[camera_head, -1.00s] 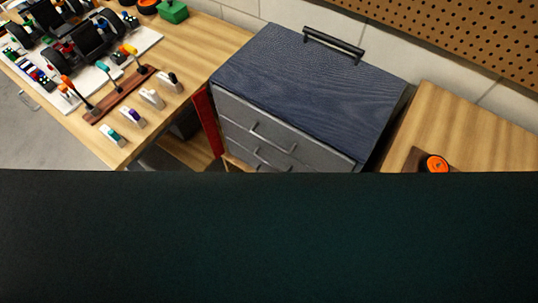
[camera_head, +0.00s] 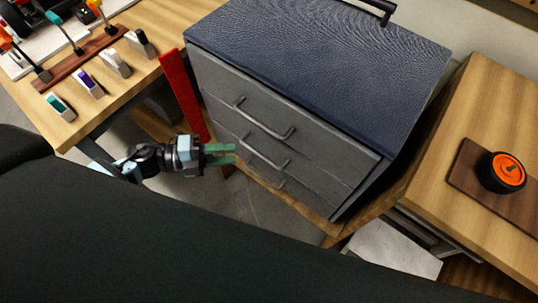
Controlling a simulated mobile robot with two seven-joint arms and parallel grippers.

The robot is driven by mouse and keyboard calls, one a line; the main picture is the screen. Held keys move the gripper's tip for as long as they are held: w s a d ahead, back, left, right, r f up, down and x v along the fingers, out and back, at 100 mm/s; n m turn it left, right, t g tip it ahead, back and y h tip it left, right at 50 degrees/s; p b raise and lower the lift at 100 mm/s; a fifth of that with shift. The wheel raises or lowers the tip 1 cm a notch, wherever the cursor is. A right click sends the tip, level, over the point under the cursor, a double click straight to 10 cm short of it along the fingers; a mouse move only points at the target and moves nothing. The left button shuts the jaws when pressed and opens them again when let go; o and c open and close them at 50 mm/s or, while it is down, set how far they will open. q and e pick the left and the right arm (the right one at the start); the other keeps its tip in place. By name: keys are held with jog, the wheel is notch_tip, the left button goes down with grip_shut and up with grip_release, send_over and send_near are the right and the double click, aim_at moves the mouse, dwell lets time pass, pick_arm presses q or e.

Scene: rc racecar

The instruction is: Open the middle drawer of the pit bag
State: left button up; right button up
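The pit bag (camera_head: 300,60) is a grey drawer cabinet with a dark blue textured top. It stands in the middle of the head view. Its front shows a top drawer handle (camera_head: 265,126), the middle drawer handle (camera_head: 263,156) and a lower handle (camera_head: 262,179). The drawers look shut. My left gripper (camera_head: 234,154) is in front of the cabinet's left side, left of the middle handle. Its green fingertips are parted with nothing between them. I cannot tell exactly how far they are from the front. My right gripper is not in view.
A red upright strip (camera_head: 184,95) stands at the cabinet's left front edge, close to my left gripper. The left bench (camera_head: 125,85) holds tools and small bottles. The right bench (camera_head: 440,170) holds an orange-topped black round item (camera_head: 502,172).

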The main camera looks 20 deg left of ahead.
aim_at(256, 151)
pick_arm(q)
jog(key=shift+w+m+g, duration=0.15)
jog(key=shift+m+g, duration=0.15)
jog(key=shift+x, duration=3.9)
jog(key=shift+c, duration=0.2)
grip_shut()
